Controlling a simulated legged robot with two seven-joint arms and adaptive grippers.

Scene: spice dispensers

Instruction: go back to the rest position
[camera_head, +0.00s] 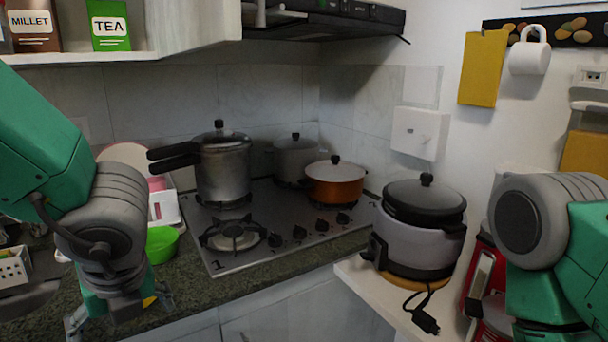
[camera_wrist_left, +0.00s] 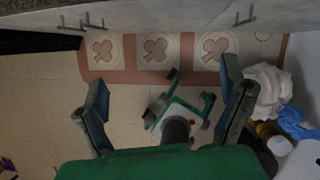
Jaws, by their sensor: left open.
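My left gripper (camera_head: 120,312) hangs low at the left of the head view, by the front edge of the dark counter. Its fingers are spread apart, with nothing between them. In the left wrist view the two fingers of my left gripper (camera_wrist_left: 163,85) also stand wide apart and empty, above the floor. My right arm comes in at the right edge of the head view, beside the rice cooker. Its gripper is outside the picture.
A green bowl (camera_head: 161,244) and a white basket (camera_head: 14,267) are near my left arm. A gas hob (camera_head: 262,256) bears several pots. A rice cooker (camera_head: 420,240) stands on a white ledge. Above are a green tea box (camera_head: 110,26) and a millet box (camera_head: 33,26).

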